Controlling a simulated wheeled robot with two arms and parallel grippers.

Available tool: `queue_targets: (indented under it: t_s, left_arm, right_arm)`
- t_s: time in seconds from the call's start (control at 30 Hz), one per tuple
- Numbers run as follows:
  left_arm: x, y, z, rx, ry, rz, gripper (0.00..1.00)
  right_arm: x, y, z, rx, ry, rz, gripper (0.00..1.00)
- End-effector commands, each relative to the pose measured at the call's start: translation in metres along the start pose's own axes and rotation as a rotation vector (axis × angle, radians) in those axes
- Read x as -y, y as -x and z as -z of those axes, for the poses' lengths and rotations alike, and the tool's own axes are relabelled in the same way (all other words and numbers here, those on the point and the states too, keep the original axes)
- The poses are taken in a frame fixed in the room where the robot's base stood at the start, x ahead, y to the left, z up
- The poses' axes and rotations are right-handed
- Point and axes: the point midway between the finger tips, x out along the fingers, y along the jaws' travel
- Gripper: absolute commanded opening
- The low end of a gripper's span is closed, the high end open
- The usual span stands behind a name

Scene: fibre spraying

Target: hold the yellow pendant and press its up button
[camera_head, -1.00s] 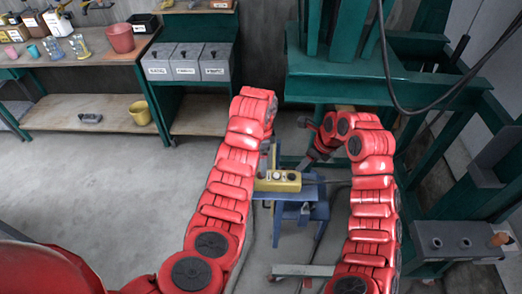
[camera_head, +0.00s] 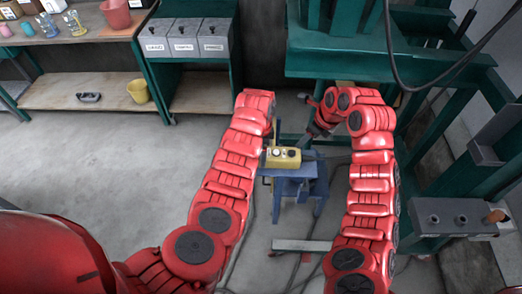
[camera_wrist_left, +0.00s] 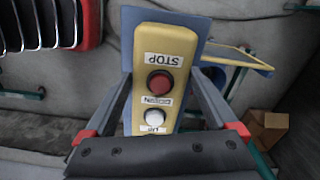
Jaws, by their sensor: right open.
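The yellow pendant (camera_head: 284,158) lies at the blue stand, just right of my left arm. In the left wrist view the pendant (camera_wrist_left: 165,50) shows a red button (camera_wrist_left: 159,82) and a white button (camera_wrist_left: 154,117), with STOP, DOWN and UP labels reading upside down. The white button is by the UP label. My left gripper (camera_wrist_left: 163,78) has one finger on each side of the pendant, the tips against its edges. My right gripper (camera_head: 316,131) is open, behind and right of the pendant, small in the head view; nothing shows in it.
The blue stand (camera_head: 292,187) is between my arms. A green frame (camera_head: 385,62) stands behind and to the right. The floor at left is clear.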

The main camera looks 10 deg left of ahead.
Motion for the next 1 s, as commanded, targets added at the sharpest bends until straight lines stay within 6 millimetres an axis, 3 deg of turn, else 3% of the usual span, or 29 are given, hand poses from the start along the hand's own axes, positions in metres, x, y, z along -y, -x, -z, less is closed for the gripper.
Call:
queue_targets:
  t_s: [0.07, 0.47, 0.73, 1.0]
  left_arm:
    - [0.0, 0.0001, 0.0, 0.0, 0.0, 0.0, 0.75]
    - [0.0001, 0.0003, 0.0001, 0.0, 0.0, 0.0, 0.04]
    - [0.0001, 0.0004, 0.0002, 0.0, 0.0, 0.0, 0.04]
    - [0.0003, 0.0005, 0.0002, -0.001, 0.0, 0.001, 0.04]
  right_arm:
    - [0.0, 0.0001, -0.0001, 0.0, 0.0, 0.0, 0.5]
    - [0.0, 0.0001, 0.0, 0.0, 0.0, 0.0, 0.5]
    - [0.0, 0.0, 0.0, 0.0, 0.0, 0.0, 0.01]
    - [0.0, 0.0001, 0.0, 0.0, 0.0, 0.0, 0.0]
